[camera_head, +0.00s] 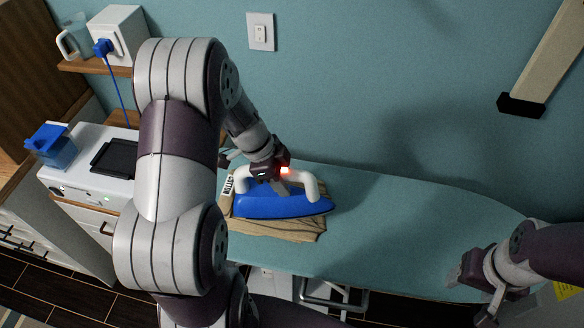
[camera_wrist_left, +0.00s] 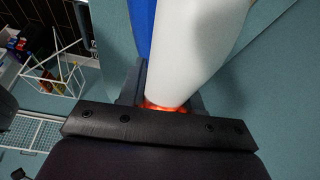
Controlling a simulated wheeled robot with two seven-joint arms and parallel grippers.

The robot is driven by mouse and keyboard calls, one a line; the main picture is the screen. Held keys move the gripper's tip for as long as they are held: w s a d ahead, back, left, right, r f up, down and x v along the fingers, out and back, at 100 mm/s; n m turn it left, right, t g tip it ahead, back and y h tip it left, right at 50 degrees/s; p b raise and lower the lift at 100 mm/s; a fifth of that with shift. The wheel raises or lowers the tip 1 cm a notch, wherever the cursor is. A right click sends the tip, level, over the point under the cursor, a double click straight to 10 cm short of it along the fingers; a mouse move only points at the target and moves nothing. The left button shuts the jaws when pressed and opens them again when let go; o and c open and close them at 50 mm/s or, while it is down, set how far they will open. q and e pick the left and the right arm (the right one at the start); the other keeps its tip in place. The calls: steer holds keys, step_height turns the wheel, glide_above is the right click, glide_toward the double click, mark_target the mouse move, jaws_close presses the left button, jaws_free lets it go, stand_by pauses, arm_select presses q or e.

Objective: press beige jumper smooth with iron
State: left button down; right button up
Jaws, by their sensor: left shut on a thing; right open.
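The blue iron (camera_head: 283,206) with a white handle stands flat on the beige jumper (camera_head: 285,231) on the ironing board. My left gripper (camera_head: 284,183) is shut on the iron's white handle. In the left wrist view the white handle (camera_wrist_left: 190,50) fills the space between the fingers, with a strip of the blue body beside it. The jumper shows mostly in front of the iron; the rest is hidden under the iron and behind my left arm. My right gripper (camera_head: 482,288) is open and empty over the right end of the board.
The teal ironing board (camera_head: 400,225) is clear to the right of the iron. A teal wall with a light switch (camera_head: 261,31) stands behind. A white machine (camera_head: 85,170) with a blue container (camera_head: 50,145) is at left. A wire rack (camera_wrist_left: 55,75) shows in the left wrist view.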

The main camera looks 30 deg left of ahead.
mark_target(278, 196)
arm_select(q)
steer(key=shift+s+a+r+m, duration=0.1)
steer(key=shift+a+r+m, duration=0.1)
steer(key=shift+a+m, duration=0.2)
steer(key=shift+s+f, duration=0.15)
steer(key=shift+s+d+f+b, duration=0.15)
steer(key=shift+d+f+b, duration=0.05)
steer(key=shift+f+b, duration=0.4)
step_height(278, 196, down, 2)
steer(key=shift+b, duration=0.4)
steer(key=shift+a+f, duration=0.1)
steer(key=shift+f, duration=0.55)
steer(key=shift+r, duration=0.1)
steer(key=shift+f+b, duration=0.65)
steer(key=shift+b, duration=0.3)
steer(key=shift+s+d+f, duration=0.2)
steer(key=shift+s+f, duration=0.05)
stand_by(2.0)
